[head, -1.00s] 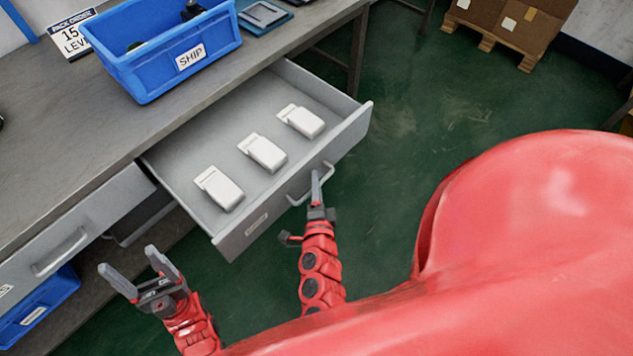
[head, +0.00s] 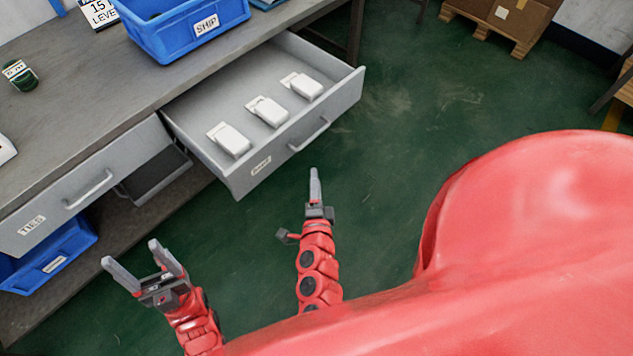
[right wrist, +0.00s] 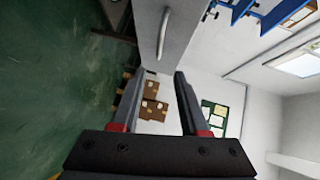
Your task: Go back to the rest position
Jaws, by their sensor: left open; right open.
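My left gripper (head: 142,268) is open and empty in the head view, over the floor in front of the bench. My right gripper (head: 315,172) stands apart from the open drawer (head: 237,187), in front of its handle (head: 309,135). The right wrist view shows the right gripper's two fingers (right wrist: 157,100) spread with nothing between them. A drawer handle also shows in the right wrist view (right wrist: 164,32), beyond the fingers. The drawer is pulled out, and 3 white parts (head: 268,111) lie in it in a row.
Boxes on a pallet (head: 505,25) stand at the back. The green floor (head: 400,120) between is clear.

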